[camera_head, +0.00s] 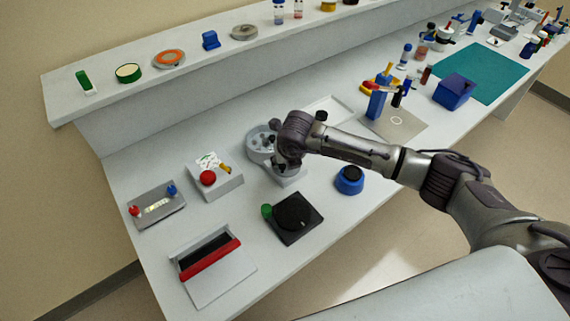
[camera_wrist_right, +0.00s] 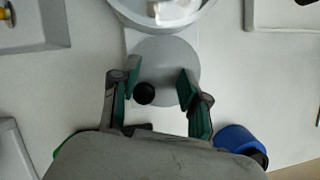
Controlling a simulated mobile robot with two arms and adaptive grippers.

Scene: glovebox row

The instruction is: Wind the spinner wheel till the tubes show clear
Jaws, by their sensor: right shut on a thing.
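The spinner is a round grey bowl (camera_head: 259,141) on a pale base on the bench, partly hidden by my right arm. In the right wrist view its bowl (camera_wrist_right: 162,26) is cut off at the top, with a whitish piece inside; I cannot make out the tubes. The spinner wheel (camera_wrist_right: 165,62) is a flat grey disc in front of the bowl with a black knob (camera_wrist_right: 144,94). My left gripper is out of view.
A black square device (camera_head: 293,217) and a blue round pot (camera_head: 349,181) stand close in front. A box with a red button (camera_head: 208,177) is to the left. A white tray (camera_head: 328,107) lies behind the arm. A raised shelf (camera_head: 210,62) runs along the back.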

